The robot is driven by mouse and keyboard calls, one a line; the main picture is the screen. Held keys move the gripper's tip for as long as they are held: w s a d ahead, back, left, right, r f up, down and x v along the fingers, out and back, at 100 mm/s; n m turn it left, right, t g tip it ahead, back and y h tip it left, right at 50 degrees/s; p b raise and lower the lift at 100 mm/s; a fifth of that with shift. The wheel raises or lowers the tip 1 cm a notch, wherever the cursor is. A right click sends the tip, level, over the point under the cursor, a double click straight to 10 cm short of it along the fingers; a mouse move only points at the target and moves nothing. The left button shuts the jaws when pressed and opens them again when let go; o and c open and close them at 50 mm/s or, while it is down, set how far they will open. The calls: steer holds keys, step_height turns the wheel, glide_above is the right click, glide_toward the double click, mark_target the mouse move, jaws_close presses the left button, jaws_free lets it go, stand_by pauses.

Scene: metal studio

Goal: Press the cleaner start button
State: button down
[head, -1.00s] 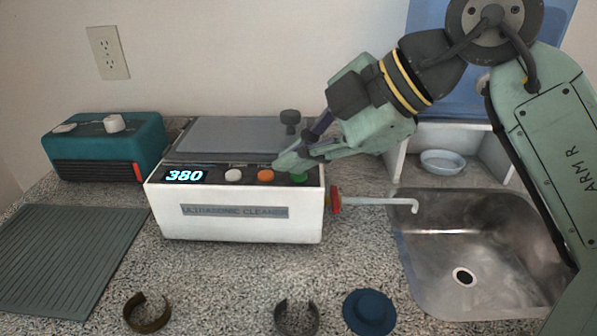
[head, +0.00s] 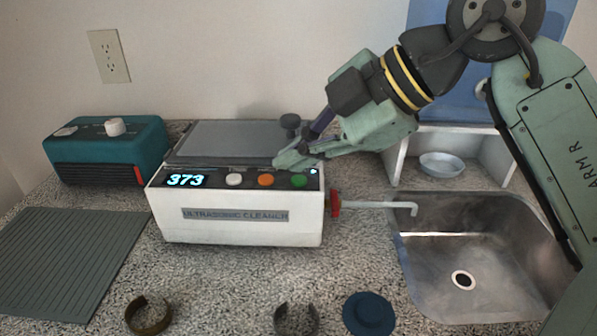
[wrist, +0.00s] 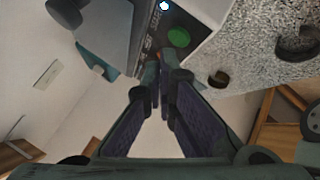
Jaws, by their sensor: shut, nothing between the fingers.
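The white ultrasonic cleaner (head: 240,228) stands on the counter with its grey lid (head: 225,140) down. Its front panel has a lit display (head: 186,180) reading 373, a white button (head: 234,180), an orange button (head: 266,180) and a green button (head: 299,181). A small white light (head: 314,171) glows at the panel's right end. My gripper (head: 283,161) is shut and empty, just above and behind the orange and green buttons. The wrist view shows the green button (wrist: 179,37) uncovered, just beyond the fingertips (wrist: 164,68). The panel lettering is too small to read.
A red-handled drain tap (head: 370,205) sticks out from the cleaner's right side towards the sink (head: 440,215). A teal box with a knob (head: 105,145) and a ribbed mat (head: 70,260) are at left. Cuffs (head: 150,315) and a blue hat-shaped item (head: 369,313) lie in front.

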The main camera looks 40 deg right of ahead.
mark_target(298, 183)
step_height(298, 183, up, 6)
steer(key=p, duration=0.4)
stand_by(0.3)
stand_by(0.8)
